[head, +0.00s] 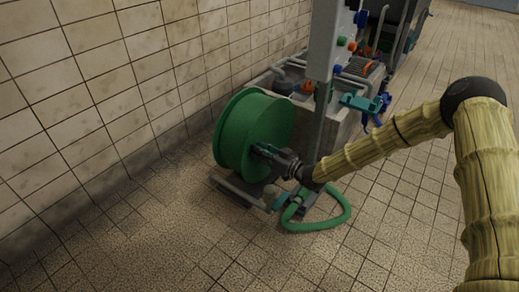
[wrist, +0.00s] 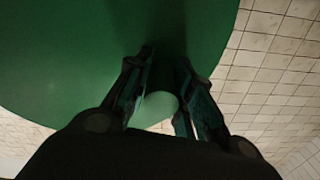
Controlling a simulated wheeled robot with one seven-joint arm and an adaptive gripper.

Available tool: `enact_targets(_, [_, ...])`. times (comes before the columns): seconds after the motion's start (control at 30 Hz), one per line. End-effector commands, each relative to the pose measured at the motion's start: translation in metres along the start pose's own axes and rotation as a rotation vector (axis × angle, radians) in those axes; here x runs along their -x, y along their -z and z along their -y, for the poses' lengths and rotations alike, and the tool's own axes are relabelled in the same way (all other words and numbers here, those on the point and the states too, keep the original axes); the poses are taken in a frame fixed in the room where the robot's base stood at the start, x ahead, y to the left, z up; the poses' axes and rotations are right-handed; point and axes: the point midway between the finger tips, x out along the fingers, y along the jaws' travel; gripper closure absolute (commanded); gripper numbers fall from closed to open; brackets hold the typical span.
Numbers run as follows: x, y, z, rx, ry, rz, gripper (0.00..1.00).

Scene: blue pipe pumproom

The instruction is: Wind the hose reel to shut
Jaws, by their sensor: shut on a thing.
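The green hose reel (head: 238,128) stands low by the tiled wall in the head view, and its green disc face (wrist: 60,60) fills the upper left of the wrist view. My gripper (head: 262,152) reaches the reel's near face from the right. In the wrist view its two dark fingers (wrist: 163,103) are shut on a green peg-like handle (wrist: 160,104) that sticks out from the disc. The fingers hide part of the handle. A green hose (head: 345,212) lies in a loop on the floor below my gripper.
A grey base (head: 232,192) carries the reel. Behind it stand a grey post (head: 325,45) and a bench with coloured fittings and a teal vise-like part (head: 360,102). The tiled wall (head: 90,100) is close on the left. The floor in front is clear.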

Motion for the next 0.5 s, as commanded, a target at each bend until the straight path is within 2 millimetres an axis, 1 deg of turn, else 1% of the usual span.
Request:
enact_targets(0.17, [0.000,-0.011,0.001,0.108,-0.002,-0.001,1.00])
enact_targets(0.5, [0.000,-0.049,-0.001,0.400,-0.003,-0.001,1.00])
